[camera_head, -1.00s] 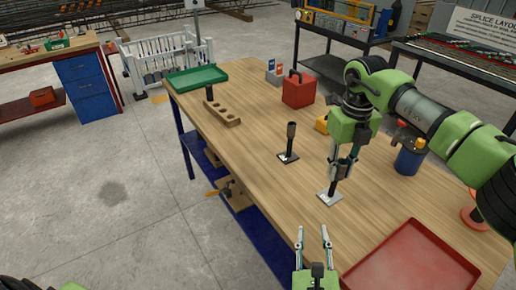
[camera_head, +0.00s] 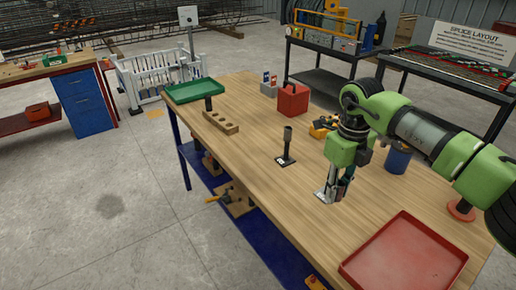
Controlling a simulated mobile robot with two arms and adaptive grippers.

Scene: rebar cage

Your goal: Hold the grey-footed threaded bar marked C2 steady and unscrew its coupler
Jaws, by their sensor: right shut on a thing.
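My right gripper (camera_head: 333,193) points down over the right half of the wooden bench. It is shut on an upright threaded bar, low down near the foot. The bar's light grey foot (camera_head: 321,197) shows at the left of the fingers, but the gripper hides most of the bar. Its mark is too small to read, and I cannot see its coupler. A second bar (camera_head: 287,143) with a dark foot and a dark coupler on top stands upright to the left, apart from the gripper. My left gripper is out of view.
A wooden block with holes (camera_head: 219,122) holds a dark cylinder (camera_head: 208,104). A green tray (camera_head: 195,91) and red box (camera_head: 292,101) stand farther back. A blue container (camera_head: 397,160) is right of my gripper. An empty red tray (camera_head: 403,252) lies in front. The bench's left front is clear.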

